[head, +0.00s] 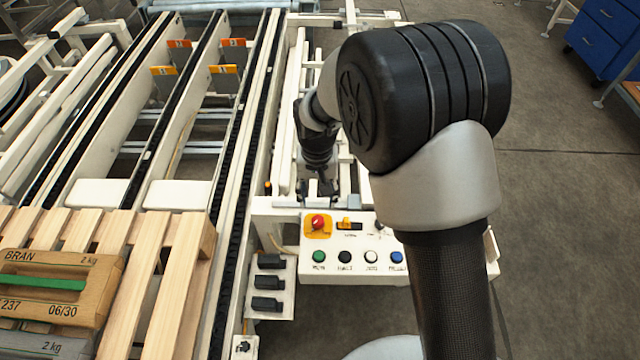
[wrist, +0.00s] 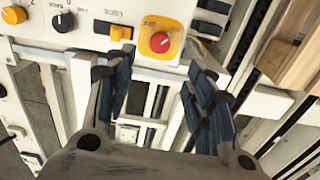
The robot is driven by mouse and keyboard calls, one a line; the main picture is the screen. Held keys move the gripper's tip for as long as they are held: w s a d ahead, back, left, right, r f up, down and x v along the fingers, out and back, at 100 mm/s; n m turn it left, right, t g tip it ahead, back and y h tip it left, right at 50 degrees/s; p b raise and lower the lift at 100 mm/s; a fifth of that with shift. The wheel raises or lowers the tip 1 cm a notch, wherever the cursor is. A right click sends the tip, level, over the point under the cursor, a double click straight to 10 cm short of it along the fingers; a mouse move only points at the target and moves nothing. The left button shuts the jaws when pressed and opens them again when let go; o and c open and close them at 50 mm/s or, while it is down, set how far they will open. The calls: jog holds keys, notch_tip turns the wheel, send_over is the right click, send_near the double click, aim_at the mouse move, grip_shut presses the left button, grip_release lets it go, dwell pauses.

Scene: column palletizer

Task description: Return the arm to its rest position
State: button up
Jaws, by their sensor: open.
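My arm rises in front of the head camera and bends away over the machine frame. My gripper (head: 322,188) hangs fingers down just behind the control panel (head: 350,263) in the head view, partly hidden by my own wrist. In the wrist view my gripper (wrist: 162,105) has its two dark fingers spread apart with nothing between them. The red emergency button (wrist: 160,42) on its yellow plate lies past the fingertips, and the fingers look apart from it. The same red button (head: 318,222) shows at the panel's upper left in the head view.
A wooden pallet (head: 190,250) with a labelled brown box (head: 60,290) stands at lower left. Conveyor rails with orange tabs (head: 225,80) run behind it. Black switches (head: 268,283) sit left of the panel. A blue cabinet (head: 602,38) stands at upper right, with open floor (head: 570,200) on the right.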

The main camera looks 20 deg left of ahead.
jog(key=s+d+r+m+t, duration=0.1)
jog(key=s+d+r, duration=0.1)
jog(key=d+r, duration=0.6)
jog(key=s+d+r+t, duration=0.1)
jog(key=s+d+r, duration=0.1)
jog(key=d+r, duration=0.65)
jog(key=s+d+r+t, duration=0.1)
jog(key=s+d+r, duration=0.2)
jog(key=s+d, duration=0.2)
jog(key=s+d+r+m+t, duration=0.1)
jog(key=s+d+r, duration=0.3)
jog(key=s, duration=0.7)
jog(key=shift+s+d+r+m+t, duration=0.15)
jog(key=shift+d+r+m+t, duration=0.15)
jog(key=shift+d, duration=0.35)
jog(key=shift+c, duration=0.3)
